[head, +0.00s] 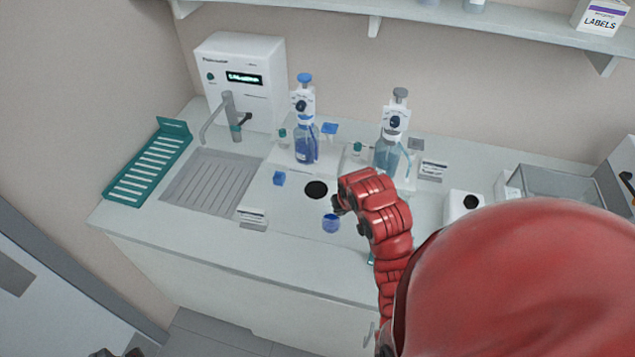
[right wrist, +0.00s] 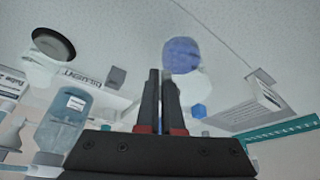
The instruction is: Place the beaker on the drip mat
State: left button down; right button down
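The beaker (head: 331,223) is a small clear cup with blue in it, standing on the worktop. It is also a blue round shape (right wrist: 181,55) just beyond and right of the fingertips in the right wrist view. A flat round black disc (head: 316,189), which looks like the drip mat, lies bare just behind the beaker. My right gripper (head: 340,204) is above the worktop, right of the disc and beaker. Its fingers (right wrist: 161,72) are close together with nothing between them. Dark parts at the bottom left of the head view may be my left gripper; its fingers are unclear.
Two dispenser bottles (head: 306,145) (head: 387,156) stand behind. A blue cube (head: 279,178) and a small card stand (head: 252,217) are left of the disc. A ribbed drain panel (head: 209,182), tap (head: 232,122) and green rack (head: 150,165) are farther left. A white box (head: 460,208) is right.

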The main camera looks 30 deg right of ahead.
jog(key=shift+w+d+f, duration=0.1)
jog(key=shift+w+f, duration=0.05)
jog(key=shift+w, duration=0.2)
jog(key=w+d+f+b, duration=0.1)
jog(key=w+d, duration=0.1)
jog(key=w, duration=0.3)
jog(key=w+d+f+b, duration=0.1)
jog(key=w+b, duration=0.1)
jog(key=w, duration=0.3)
jog(key=w+d+f+b, duration=0.1)
jog(key=w+d, duration=0.1)
jog(key=w, duration=0.3)
jog(key=shift+w+d+b, duration=0.35)
jog(key=shift+f, duration=0.15)
jog(key=c, duration=1.5)
grip_release()
jog(key=shift+b, duration=0.3)
jog(key=o, duration=0.4)
jog(key=shift+o, duration=0.2)
